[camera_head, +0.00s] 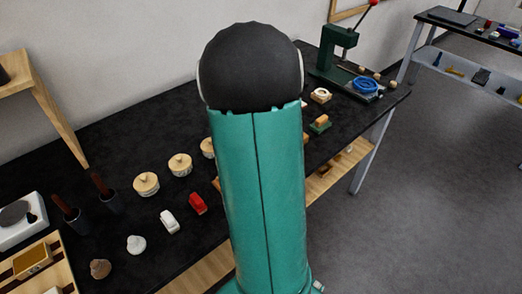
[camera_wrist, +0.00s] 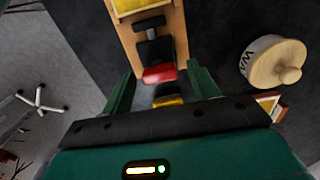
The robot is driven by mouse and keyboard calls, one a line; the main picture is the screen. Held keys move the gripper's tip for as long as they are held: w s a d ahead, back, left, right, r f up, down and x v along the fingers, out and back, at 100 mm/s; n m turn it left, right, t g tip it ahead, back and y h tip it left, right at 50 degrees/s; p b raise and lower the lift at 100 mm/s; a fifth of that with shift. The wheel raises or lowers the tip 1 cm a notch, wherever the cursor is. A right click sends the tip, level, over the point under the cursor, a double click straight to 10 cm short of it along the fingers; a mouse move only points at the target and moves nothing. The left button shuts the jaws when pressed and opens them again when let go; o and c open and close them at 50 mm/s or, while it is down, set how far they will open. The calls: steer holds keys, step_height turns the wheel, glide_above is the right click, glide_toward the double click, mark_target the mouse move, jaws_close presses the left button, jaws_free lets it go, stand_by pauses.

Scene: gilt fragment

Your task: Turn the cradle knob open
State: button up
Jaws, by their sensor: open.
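In the wrist view my gripper (camera_wrist: 160,69) is open, its two green fingers apart on either side of a wooden stand (camera_wrist: 178,22). Between and just beyond the fingertips are a red block (camera_wrist: 159,73) and a black part (camera_wrist: 153,50) with a dark crossbar at its far end. A yellow and black piece (camera_wrist: 168,99) shows nearer the palm, partly hidden by the gripper body. A yellow panel (camera_wrist: 130,5) is at the top edge. I cannot tell which part is the cradle knob or how it is turned. In the head view my arm hides this area.
A pale lettered pot with a wooden lid (camera_wrist: 275,62) stands right of the fingers. In the head view the black bench (camera_head: 120,150) holds several lidded pots (camera_head: 146,184), a white item (camera_head: 169,222), a red item (camera_head: 198,203) and a green press (camera_head: 340,60). Open floor lies right.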

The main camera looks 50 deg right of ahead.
step_height(320, 180, up, 14)
stand_by(0.6)
steer(key=shift+f, duration=0.1)
steer(key=w+a+r+n+t, duration=0.1)
steer(key=a+r+n+t, duration=0.15)
steer(key=a+n, duration=0.75)
steer(key=w+a+r+n+t, duration=0.1)
steer(key=a+r+n, duration=0.2)
steer(key=a, duration=1.3)
steer(key=s+a+n+t, duration=0.1)
steer(key=s+a+n, duration=0.1)
steer(key=a+n, duration=0.2)
steer(key=s+a+f+n+t, duration=0.1)
steer(key=s+a+n, duration=0.2)
steer(key=a, duration=0.3)
steer(key=shift+n, duration=0.4)
